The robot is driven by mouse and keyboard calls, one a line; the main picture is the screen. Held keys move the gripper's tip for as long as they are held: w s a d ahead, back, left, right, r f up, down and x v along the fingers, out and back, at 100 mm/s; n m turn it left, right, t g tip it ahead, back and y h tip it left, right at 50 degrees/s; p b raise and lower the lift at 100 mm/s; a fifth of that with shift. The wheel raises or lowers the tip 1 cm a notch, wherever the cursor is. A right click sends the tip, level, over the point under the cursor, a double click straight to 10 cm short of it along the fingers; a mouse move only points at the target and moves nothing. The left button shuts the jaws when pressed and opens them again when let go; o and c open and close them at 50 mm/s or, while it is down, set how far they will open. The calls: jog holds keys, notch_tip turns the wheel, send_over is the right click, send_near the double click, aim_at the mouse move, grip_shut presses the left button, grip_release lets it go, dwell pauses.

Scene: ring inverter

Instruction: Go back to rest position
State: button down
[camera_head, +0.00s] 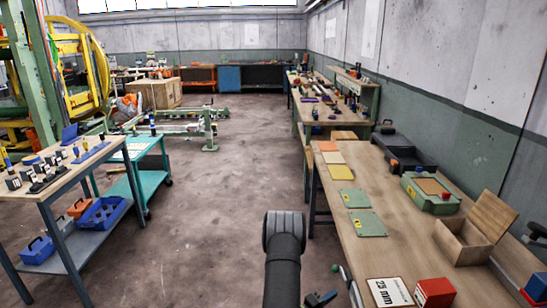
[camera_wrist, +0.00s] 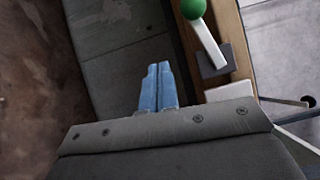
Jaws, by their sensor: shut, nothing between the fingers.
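My gripper (camera_wrist: 158,70) shows in the wrist view with its two blue fingers shut together and nothing between them. It is over a dark grey surface, with brown floor at the left. In the head view my dark arm rises from the bottom centre, in front of the open floor. The fingers cannot be made out clearly in the head view.
A wooden workbench (camera_head: 377,233) stands at the right, bearing green plates (camera_head: 366,223), an open wooden box (camera_head: 463,241) and a red block (camera_head: 435,292). A green ball-topped lever (camera_wrist: 193,8) is near the fingers. The floor (camera_head: 225,180) between the benches is clear.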

jog(key=w+a+f+m+h, duration=0.1)
jog(key=w+m+h, duration=0.15)
jog(key=w, duration=0.25)
jog(key=s+a+f, duration=0.3)
jog(key=a+f, duration=0.2)
jog(key=a, duration=0.3)
jog(key=w+d+r, duration=0.2)
jog(key=d+r, duration=0.3)
jog(key=d, duration=0.4)
jog(key=s+a+r+n+g+y, duration=0.1)
jog(key=s+n+y, duration=0.1)
jog(key=s, duration=0.4)
jog(key=s+r+n+y, duration=0.2)
jog(key=s+n, duration=0.1)
jog(key=s, duration=0.2)
jog(key=f+v, duration=0.1)
jog(key=v, duration=0.8)
jog(key=shift+s+r, duration=0.2)
jog(key=shift+r, duration=0.15)
jog(key=shift+a, duration=0.1)
